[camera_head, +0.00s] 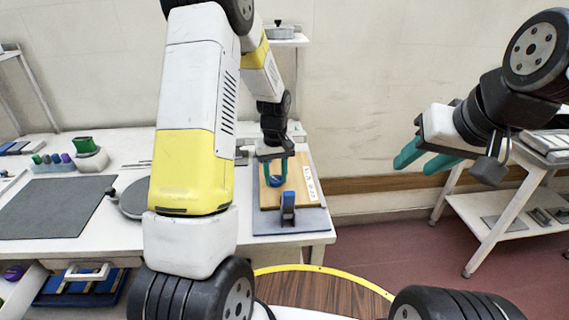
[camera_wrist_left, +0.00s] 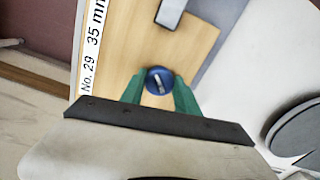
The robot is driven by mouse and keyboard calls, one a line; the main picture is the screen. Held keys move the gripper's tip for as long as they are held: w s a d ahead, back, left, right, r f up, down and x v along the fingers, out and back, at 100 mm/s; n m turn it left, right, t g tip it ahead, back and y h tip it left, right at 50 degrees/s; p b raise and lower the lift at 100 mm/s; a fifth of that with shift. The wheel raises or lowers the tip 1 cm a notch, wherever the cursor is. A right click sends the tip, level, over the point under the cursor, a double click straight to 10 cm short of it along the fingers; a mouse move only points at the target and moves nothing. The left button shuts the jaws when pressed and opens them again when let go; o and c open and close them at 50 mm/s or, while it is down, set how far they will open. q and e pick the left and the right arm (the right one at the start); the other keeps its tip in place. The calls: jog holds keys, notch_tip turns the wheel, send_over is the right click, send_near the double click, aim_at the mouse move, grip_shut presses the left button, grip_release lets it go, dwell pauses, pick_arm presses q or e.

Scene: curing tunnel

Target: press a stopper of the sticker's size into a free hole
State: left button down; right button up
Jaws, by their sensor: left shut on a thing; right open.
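My left gripper (camera_head: 276,170) is shut on a blue round stopper (camera_head: 276,181), over the wooden board (camera_head: 299,166) on the bench. In the left wrist view the stopper (camera_wrist_left: 159,80) sits between the green fingertips (camera_wrist_left: 159,90), with a pale mark on its top. I cannot tell whether it is in a hole or just above the board; no open hole shows. A white sticker (camera_wrist_left: 91,45) along the board edge reads "No. 29 35 mm"; it also shows in the head view (camera_head: 311,183). My right gripper (camera_head: 413,162) is open and empty, off to the right.
A grey and blue upright block (camera_head: 287,207) stands at the board's near end. Several coloured stoppers (camera_head: 55,158) and a green-topped item (camera_head: 84,145) stand at the left. A dark mat (camera_head: 55,205) lies before them. A white shelf unit (camera_head: 500,207) stands right.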

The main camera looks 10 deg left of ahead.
pick_arm(q)
jog(key=shift+f, duration=0.2)
jog(key=c, duration=0.8)
grip_release()
jog(key=shift+o, duration=0.4)
jog(key=o, duration=0.3)
jog(key=shift+r, duration=0.1)
jog(key=shift+r, duration=3.45)
